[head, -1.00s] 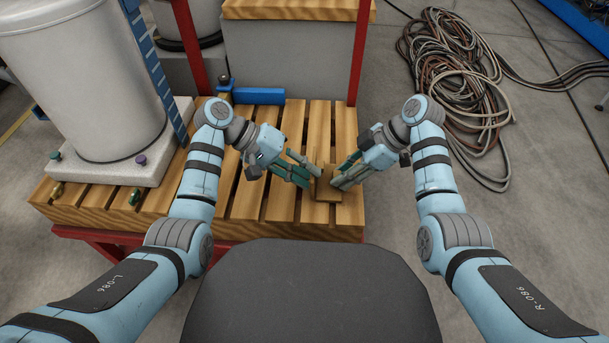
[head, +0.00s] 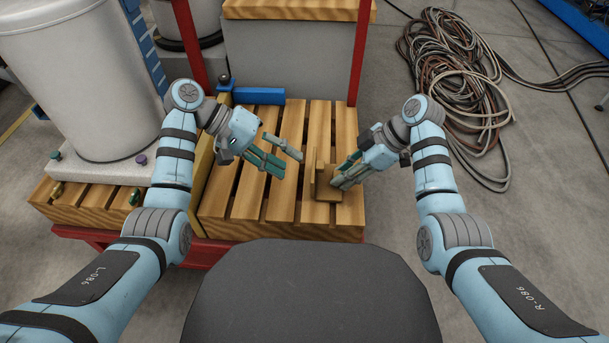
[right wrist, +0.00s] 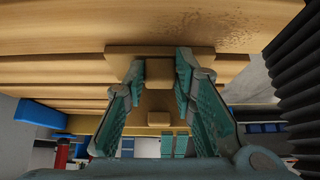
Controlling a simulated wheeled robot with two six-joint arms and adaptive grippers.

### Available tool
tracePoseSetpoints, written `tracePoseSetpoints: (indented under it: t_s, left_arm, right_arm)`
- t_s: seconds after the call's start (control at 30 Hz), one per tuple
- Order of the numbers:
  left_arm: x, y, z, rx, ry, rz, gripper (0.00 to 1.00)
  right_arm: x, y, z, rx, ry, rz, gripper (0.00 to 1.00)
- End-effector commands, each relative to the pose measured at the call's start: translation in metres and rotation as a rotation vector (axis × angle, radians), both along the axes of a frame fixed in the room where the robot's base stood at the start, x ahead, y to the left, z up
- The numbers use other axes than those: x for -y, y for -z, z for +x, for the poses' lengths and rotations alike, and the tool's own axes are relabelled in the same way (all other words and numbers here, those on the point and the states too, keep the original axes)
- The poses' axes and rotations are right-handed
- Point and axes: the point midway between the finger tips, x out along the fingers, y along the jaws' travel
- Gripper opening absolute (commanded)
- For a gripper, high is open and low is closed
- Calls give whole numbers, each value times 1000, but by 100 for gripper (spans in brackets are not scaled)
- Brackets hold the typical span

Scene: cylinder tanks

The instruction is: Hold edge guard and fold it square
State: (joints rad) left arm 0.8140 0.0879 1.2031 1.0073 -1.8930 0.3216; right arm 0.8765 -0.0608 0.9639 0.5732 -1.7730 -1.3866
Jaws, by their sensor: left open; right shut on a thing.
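The edge guard (head: 324,188) is a small tan piece on the right part of the slatted wooden pallet (head: 247,200). One part lies flat and another stands up at its left side; I cannot tell the exact angle between them. My right gripper (head: 341,179) is shut on the guard from the right. In the right wrist view, a tan block of the guard (right wrist: 159,71) sits between the teal fingers. My left gripper (head: 288,164) is open and empty, above the slats, left of the guard and apart from it.
A large white tank (head: 80,80) stands on the pallet's left part. A blue block (head: 258,96) lies at the pallet's back, before a grey box (head: 290,60) and between red posts (head: 190,40). Coiled cables (head: 455,65) lie on the floor to the right.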

Motion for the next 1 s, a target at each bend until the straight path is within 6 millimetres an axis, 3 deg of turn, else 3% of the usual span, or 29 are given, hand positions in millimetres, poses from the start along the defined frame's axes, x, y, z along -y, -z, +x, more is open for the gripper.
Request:
tracePoseSetpoints:
  t_s: [0.47,0.5,0.6,0.87,1.0]
  left_arm:
    - [0,0,0,1,1,0,40]
    - [0,0,0,1,1,0,40]
    - [0,0,0,1,1,0,40]
    - [0,0,0,1,1,0,40]
    - [0,0,0,1,1,0,40]
  right_arm:
    - [0,0,0,0,0,0,4]
    - [0,0,0,0,0,0,31]
    - [0,0,0,0,0,0,47]
    - [0,0,0,0,0,0,48]
    - [6,-10,1,2,1,0,48]
